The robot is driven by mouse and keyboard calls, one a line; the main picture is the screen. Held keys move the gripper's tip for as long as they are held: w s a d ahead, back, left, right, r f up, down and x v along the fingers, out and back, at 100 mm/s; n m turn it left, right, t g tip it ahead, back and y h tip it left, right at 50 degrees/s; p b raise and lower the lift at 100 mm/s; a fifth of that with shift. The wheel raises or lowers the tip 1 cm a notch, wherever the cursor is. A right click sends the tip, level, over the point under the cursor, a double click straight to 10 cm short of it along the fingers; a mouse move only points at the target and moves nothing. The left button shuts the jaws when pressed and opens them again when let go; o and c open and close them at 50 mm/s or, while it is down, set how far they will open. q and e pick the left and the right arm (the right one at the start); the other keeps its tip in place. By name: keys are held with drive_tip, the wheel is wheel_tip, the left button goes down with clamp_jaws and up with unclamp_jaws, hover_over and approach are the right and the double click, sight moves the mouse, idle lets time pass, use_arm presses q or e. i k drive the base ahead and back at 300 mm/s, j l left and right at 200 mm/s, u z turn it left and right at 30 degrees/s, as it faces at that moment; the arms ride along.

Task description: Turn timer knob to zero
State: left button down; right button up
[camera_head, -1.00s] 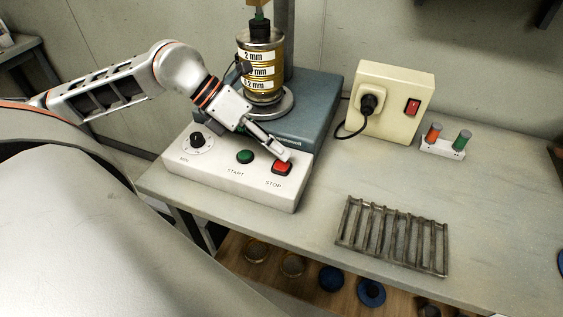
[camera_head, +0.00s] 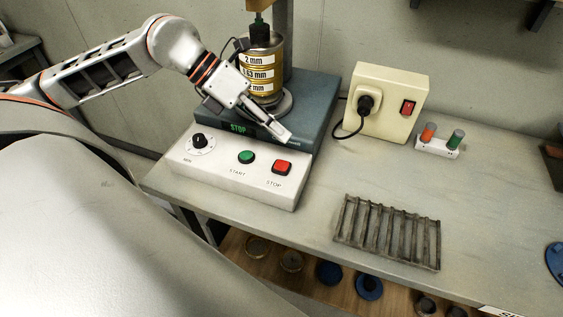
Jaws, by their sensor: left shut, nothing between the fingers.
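The timer knob (camera_head: 199,141) is a black dial on a white scale at the left end of the white control box (camera_head: 232,184). Its exact setting is too small to read. A green START button (camera_head: 246,157) and a red STOP button (camera_head: 282,167) sit to its right. My left gripper (camera_head: 284,136) is shut and empty. Its tips are above and behind the STOP button, to the right of the knob and apart from it. A small display (camera_head: 238,128) behind the box reads STOP in green. My right gripper is not in view.
A blue-grey shaker base (camera_head: 322,101) carries a stack of brass sieves (camera_head: 262,73). A cream power box (camera_head: 385,103) with a plug and red switch stands to the right. A metal rack (camera_head: 388,232) lies in front. The table's right side is mostly clear.

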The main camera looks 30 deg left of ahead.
sight(199, 141)
drive_tip(key=k, duration=1)
